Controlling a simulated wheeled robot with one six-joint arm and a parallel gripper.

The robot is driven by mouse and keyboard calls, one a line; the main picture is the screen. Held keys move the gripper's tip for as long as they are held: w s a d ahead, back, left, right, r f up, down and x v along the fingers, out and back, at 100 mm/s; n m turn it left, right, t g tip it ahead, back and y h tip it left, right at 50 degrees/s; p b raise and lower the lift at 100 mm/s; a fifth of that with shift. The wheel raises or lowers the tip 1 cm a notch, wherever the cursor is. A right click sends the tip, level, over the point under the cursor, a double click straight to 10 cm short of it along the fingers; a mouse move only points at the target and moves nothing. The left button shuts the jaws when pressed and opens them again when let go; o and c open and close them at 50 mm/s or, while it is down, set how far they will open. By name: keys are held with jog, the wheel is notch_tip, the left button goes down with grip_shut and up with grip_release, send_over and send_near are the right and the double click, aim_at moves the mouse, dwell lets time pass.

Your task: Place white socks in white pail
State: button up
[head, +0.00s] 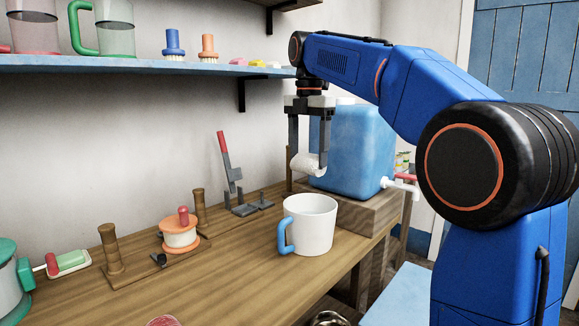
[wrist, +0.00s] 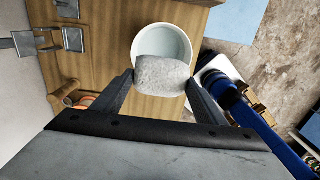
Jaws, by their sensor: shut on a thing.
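My gripper (head: 309,163) is shut on a rolled white sock bundle (head: 305,164), held in the air. The bundle also shows in the wrist view (wrist: 161,76) between the two fingers. The white pail (head: 309,228) with a blue handle stands upright on the wooden bench. In the head view the bundle is above the pail's far rim, apart from it. In the wrist view the pail (wrist: 147,35) lies beyond the bundle, which covers its near edge. The part of the pail's inside that shows looks empty.
A blue water container (head: 345,148) with a tap stands on a wooden block (head: 370,210) right behind the pail. A grey metal fixture with a red handle (head: 223,150) and an orange-and-white spool (head: 180,234) are to the left. A blue shelf (head: 150,66) hangs above.

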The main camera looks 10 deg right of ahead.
jog(key=shift+w+d+r, duration=0.1)
jog(key=shift+w+d, duration=0.15)
jog(key=shift+d, duration=0.3)
notch_tip(320, 180, down, 11)
dwell(0.6)
jog(key=shift+r, duration=0.1)
jog(key=o, duration=1.2)
jog(key=shift+c, duration=0.2)
jog(key=shift+r, duration=3.5)
jog(key=shift+s, duration=0.1)
